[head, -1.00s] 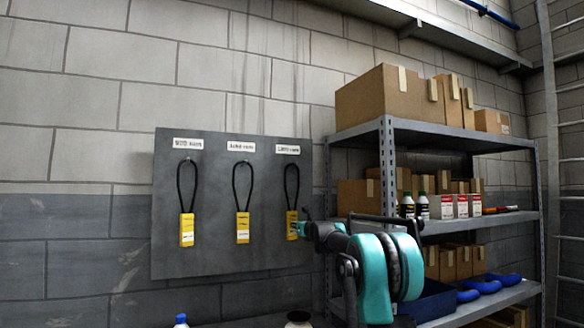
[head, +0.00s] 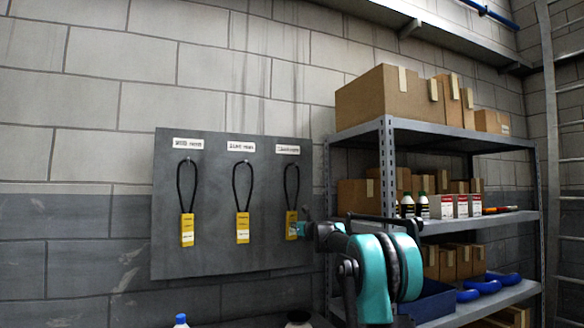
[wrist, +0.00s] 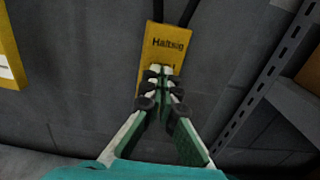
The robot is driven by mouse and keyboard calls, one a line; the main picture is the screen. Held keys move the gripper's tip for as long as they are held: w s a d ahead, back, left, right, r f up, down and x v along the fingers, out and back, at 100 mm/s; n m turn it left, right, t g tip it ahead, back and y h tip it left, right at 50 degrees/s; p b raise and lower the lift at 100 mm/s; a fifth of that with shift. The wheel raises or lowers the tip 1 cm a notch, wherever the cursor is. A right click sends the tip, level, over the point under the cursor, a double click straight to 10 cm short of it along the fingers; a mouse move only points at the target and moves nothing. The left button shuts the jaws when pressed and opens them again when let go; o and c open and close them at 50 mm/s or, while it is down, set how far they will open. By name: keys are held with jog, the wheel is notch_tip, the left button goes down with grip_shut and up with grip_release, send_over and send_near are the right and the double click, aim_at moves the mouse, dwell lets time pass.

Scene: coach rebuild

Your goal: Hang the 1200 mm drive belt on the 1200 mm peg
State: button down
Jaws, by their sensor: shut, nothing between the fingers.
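Three black belts with yellow sleeves hang from pegs on a grey wall board (head: 215,250). The right belt (head: 291,222) hangs as a loop from the right peg (head: 285,165), under the right label (head: 287,149). Its yellow sleeve (wrist: 166,42) fills the upper middle of the wrist view. My gripper (head: 303,229) is beside the lower part of that sleeve in the head view. In the wrist view my gripper (wrist: 161,72) is shut with its fingertips overlapping the sleeve's lower part, nothing held. I cannot tell whether they touch it. The label text is too blurred to read surely.
The middle belt (head: 242,222) and left belt (head: 187,222) hang on their own pegs. A metal shelf (head: 455,135) with boxes and bottles stands close to the right of the board. A blue-capped bottle (head: 181,320) shows at the bottom edge.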

jog(key=shift+x, duration=1)
dwell(0.9)
jog(key=shift+v, duration=1.15)
dwell(4.3)
